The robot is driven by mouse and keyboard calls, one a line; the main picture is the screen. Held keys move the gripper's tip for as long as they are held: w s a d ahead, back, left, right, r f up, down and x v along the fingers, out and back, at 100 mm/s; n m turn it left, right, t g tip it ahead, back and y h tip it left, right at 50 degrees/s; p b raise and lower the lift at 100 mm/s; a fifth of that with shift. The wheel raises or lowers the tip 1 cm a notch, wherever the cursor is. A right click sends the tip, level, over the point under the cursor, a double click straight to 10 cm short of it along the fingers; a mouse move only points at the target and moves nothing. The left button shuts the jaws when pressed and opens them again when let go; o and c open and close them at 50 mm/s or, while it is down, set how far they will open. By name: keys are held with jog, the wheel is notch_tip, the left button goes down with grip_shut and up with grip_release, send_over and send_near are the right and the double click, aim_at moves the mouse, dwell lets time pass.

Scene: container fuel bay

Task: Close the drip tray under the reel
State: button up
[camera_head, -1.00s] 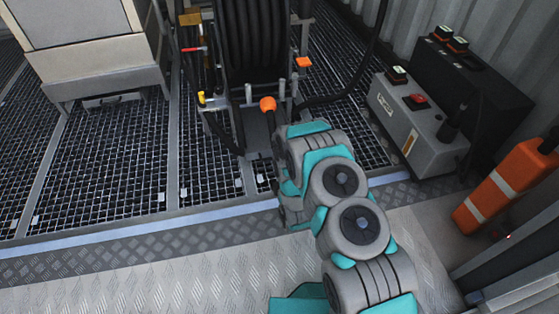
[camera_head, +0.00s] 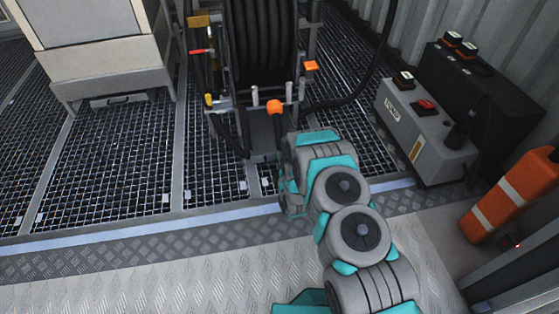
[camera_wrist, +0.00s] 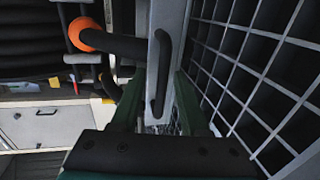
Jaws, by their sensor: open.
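The hose reel (camera_head: 262,45) with its black coiled hose stands on the grating at the top middle of the head view. The drip tray (camera_head: 262,130) shows as a grey piece under the reel, partly hidden behind my arm. In the wrist view, a light grey tray front (camera_wrist: 165,20) carries a dark bar handle (camera_wrist: 161,75). My gripper (camera_wrist: 160,90) is open, with one green finger on each side of the handle's lower part. Whether the fingers touch it I cannot tell. In the head view my arm hides the gripper.
An orange-knobbed lever (camera_head: 275,107) stands out in front of the reel. A beige cabinet (camera_head: 95,40) is at the left. A grey control box (camera_head: 412,130) and an orange-and-white cylinder (camera_head: 510,195) are at the right. Open grating (camera_head: 110,165) lies left of the reel.

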grip_shut()
jog(key=shift+w+r, duration=0.1)
jog(key=shift+r, duration=0.1)
dwell(1.1)
